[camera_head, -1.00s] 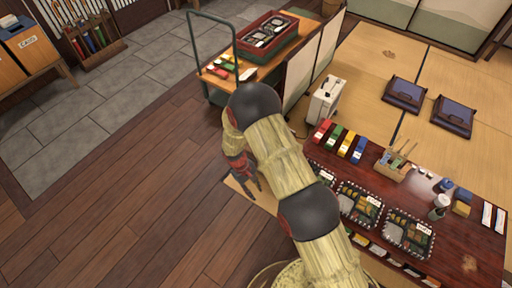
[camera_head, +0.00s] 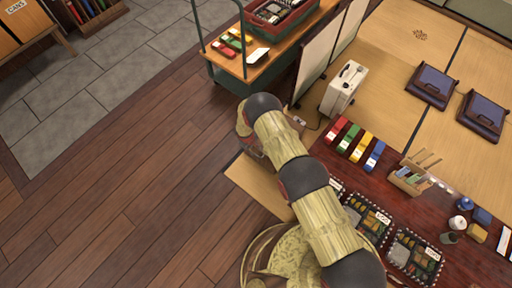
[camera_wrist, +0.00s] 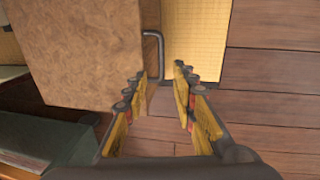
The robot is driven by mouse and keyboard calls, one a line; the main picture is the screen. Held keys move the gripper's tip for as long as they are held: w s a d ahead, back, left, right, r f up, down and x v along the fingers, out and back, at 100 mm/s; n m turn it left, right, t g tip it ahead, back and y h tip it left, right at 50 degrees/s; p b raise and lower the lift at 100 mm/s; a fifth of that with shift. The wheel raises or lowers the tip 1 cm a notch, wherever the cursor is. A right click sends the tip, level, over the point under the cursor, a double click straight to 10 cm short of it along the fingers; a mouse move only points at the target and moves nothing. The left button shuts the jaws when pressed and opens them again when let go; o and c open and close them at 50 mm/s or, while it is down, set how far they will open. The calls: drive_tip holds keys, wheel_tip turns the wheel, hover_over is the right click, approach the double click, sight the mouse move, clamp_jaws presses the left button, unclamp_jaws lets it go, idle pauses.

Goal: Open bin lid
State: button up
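In the wrist view, a brown mottled wooden panel (camera_wrist: 85,55) fills the upper left, with a dark bent bar handle (camera_wrist: 158,55) at its right edge. The panel may be the bin lid; I cannot tell for certain. My gripper (camera_wrist: 160,78) is open, with its yellow-padded fingers on either side of the handle's lower end. Contact cannot be told. In the head view, a flat tan panel (camera_head: 258,187) lies beside my arm, and my gripper is mostly hidden behind the arm. A wooden bin marked CANS (camera_head: 22,22) is at the far upper left.
The dark low table (camera_head: 455,205) at right holds bento boxes (camera_head: 413,252) and coloured cases (camera_head: 362,146). A cart (camera_head: 245,70) and a white case (camera_head: 343,88) stand behind my arm. Wooden floor (camera_head: 120,190) at left is clear.

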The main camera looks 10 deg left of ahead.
drive_tip(key=f+b, duration=0.1)
drive_tip(key=f, duration=0.1)
drive_tip(key=f+b, duration=0.1)
drive_tip(key=f, duration=0.2)
drive_tip(key=w+f+b, duration=0.1)
drive_tip(key=f, duration=0.1)
drive_tip(key=shift+d+f, duration=0.25)
drive_tip(key=shift+c, duration=1.4)
drive_tip(key=c, duration=0.4)
clamp_jaws()
